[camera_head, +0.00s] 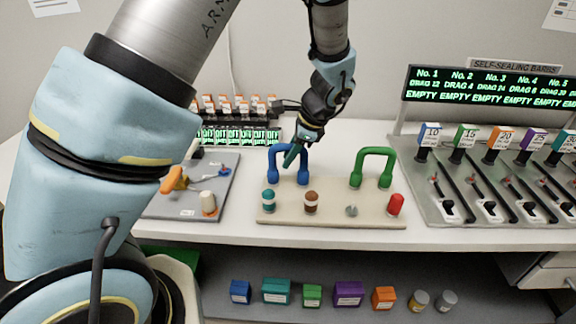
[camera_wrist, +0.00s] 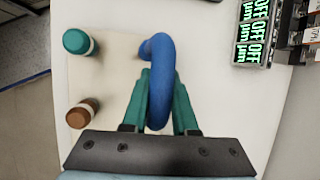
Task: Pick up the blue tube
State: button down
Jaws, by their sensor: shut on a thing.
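The blue tube (camera_head: 273,165) is a blue U-shaped arch at the left of a beige board in the head view. It also shows in the wrist view (camera_wrist: 158,75), running down between the fingers. My gripper (camera_head: 292,154) has teal fingers and is at the top right part of the arch in the head view. In the wrist view my gripper (camera_wrist: 160,105) has one finger on each side of the tube and is shut on it. The tube's left end is on the board in the head view; its right end there also appears seated.
The beige board (camera_head: 330,216) also carries a green tube (camera_head: 375,154), a teal-capped peg (camera_head: 268,200), a brown-capped peg (camera_head: 311,202) and a red peg (camera_head: 396,204). A grey lever panel (camera_head: 445,217) stands at right, another panel (camera_head: 225,188) at left. Boxes sit on the shelf below.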

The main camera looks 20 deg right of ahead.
dwell(0.3)
notch_tip(320, 180, up, 10)
jog(key=shift+r+b, duration=0.1)
jog(key=shift+b, duration=0.9)
jog(key=shift+r+p, duration=2.15)
jog(key=shift+r, duration=0.1)
jog(key=shift+r, duration=0.1)
notch_tip(320, 180, up, 3)
jog(key=p, duration=0.2)
jog(key=shift+p, duration=0.3)
